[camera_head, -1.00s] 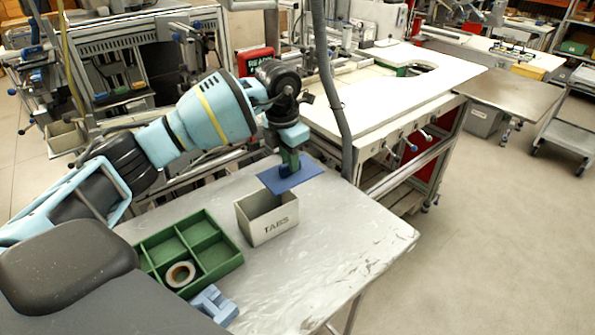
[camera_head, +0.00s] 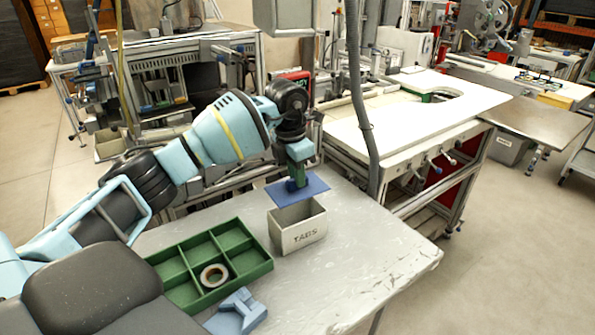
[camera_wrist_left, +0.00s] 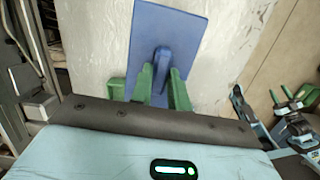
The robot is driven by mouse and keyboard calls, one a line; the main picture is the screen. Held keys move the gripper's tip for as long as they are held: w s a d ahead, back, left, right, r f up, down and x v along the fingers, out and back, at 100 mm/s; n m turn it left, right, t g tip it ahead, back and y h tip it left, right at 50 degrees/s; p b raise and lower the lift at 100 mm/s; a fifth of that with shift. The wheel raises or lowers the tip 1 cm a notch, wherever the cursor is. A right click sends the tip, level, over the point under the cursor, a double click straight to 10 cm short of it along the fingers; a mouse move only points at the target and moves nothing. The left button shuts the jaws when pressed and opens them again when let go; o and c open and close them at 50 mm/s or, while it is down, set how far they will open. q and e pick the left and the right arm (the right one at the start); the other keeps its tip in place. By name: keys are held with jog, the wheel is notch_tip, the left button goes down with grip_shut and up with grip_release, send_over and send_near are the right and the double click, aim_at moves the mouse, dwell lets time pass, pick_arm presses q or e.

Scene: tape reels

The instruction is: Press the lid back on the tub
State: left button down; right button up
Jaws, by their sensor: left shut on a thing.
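The lid (camera_head: 316,186) is a flat blue plate with a blue grip on top. My left gripper (camera_head: 297,178) has green fingers and is shut on that grip. The lid hangs roughly level above the tub (camera_head: 304,236), a grey open box marked TABS on the table. A gap shows between lid and tub, and the lid lies towards the tub's back in the picture. In the left wrist view, the lid (camera_wrist_left: 190,32) extends beyond the green fingers (camera_wrist_left: 158,86); the tub is hidden there. At its right edge, a green-fingered gripper (camera_wrist_left: 290,96), apparently my right one, shows small.
A green divided tray (camera_head: 250,262) stands left of the tub, with a tape reel (camera_head: 214,276) in one compartment. A blue block-like fixture (camera_head: 237,312) lies in front of the tray. The grey table (camera_head: 375,255) is clear right of the tub. A grey vertical hose (camera_head: 362,110) hangs behind.

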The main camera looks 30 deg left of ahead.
aim_at(296, 188)
pick_arm(q)
jog(key=shift+f+b, duration=0.65)
jog(key=shift+f, duration=2.35)
pick_arm(e)
jog(key=shift+s+a+f+g, duration=0.2)
jog(key=shift+s+f+g, duration=0.1)
jog(key=shift+s+f, duration=0.8)
pick_arm(q)
jog(key=shift+r, duration=0.1)
pick_arm(e)
jog(key=shift+w+r, duration=0.1)
jog(key=shift+w, duration=0.25)
pick_arm(q)
jog(key=shift+f, duration=0.45)
pick_arm(e)
jog(key=shift+r, duration=0.1)
jog(key=shift+w+r, duration=0.15)
pick_arm(q)
jog(key=c, duration=1.3)
grip_release()
